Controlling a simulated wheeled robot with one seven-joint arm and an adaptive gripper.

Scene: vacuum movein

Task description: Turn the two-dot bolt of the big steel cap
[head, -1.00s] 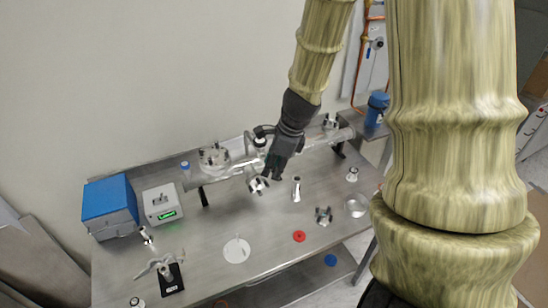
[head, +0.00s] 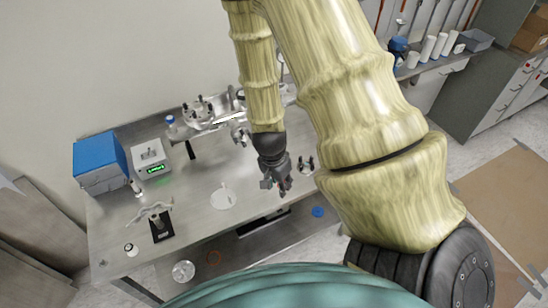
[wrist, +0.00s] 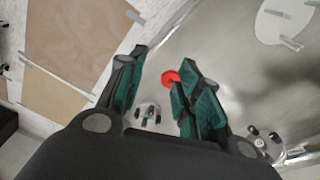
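The big steel cap (head: 198,112), with upright bolts on top, appears to be the one at the left part of the steel tube assembly in the head view. Its dot marks are too small to read, so I cannot tell which bolt is the two-dot one. My gripper (head: 280,188) points down over the front part of the table, to the right of and nearer than that cap, well apart from it. In the wrist view my gripper (wrist: 163,75) has its green-padded fingers spread with nothing held. A red ring (wrist: 169,79) shows beyond them, partly behind the right finger.
A small knobbed steel part (head: 306,165) stands right of my gripper. A white disc (head: 222,196) lies to its left. A blue box (head: 100,160), a lit display box (head: 151,158) and a stand (head: 162,225) fill the left side. A lower shelf holds a blue ring (head: 318,212).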

